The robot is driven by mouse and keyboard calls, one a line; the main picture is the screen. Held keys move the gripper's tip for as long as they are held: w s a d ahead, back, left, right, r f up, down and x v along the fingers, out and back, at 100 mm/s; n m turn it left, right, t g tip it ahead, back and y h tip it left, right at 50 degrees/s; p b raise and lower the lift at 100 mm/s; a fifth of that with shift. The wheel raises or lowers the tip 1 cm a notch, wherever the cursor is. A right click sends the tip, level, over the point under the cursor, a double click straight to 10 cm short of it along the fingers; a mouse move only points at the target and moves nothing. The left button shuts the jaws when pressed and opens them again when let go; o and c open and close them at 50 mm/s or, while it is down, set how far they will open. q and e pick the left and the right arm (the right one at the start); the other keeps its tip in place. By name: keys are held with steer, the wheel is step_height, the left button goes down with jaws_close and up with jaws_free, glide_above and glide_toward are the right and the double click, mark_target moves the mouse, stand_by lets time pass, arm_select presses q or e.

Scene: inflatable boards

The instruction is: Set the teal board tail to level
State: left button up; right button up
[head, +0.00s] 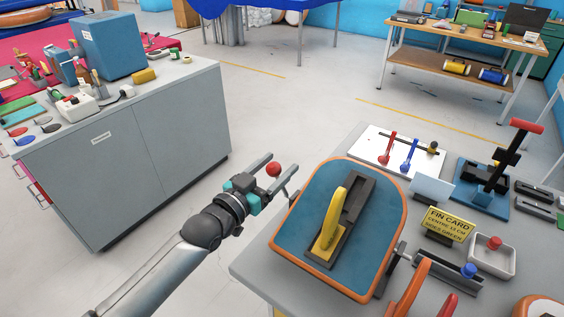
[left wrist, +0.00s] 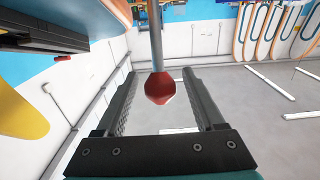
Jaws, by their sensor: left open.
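The teal board tail (head: 384,215) has an orange rim and lies on the grey bench at centre right. A black fin box (head: 356,205) with a yellow fin (head: 329,222) is on it. I cannot tell its exact tilt. A red knob (head: 273,170) shows just left of the board. In the left wrist view, the red knob (left wrist: 159,88) sits on a grey rod (left wrist: 156,40). My left gripper (head: 281,161) is open, with its fingers on either side of the knob. Gaps show between the knob and both fingers. My right gripper is not in view.
A fin card (head: 448,224), a white tray (head: 491,258) with a red knob, and a blue stand (head: 481,192) with a red-handled press crowd the bench's right side. A grey cabinet (head: 130,135) stands left. Open floor lies between cabinet and bench.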

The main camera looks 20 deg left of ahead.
arm_select(q)
steer(key=shift+x, duration=1.15)
jaws_close()
stand_by(0.7)
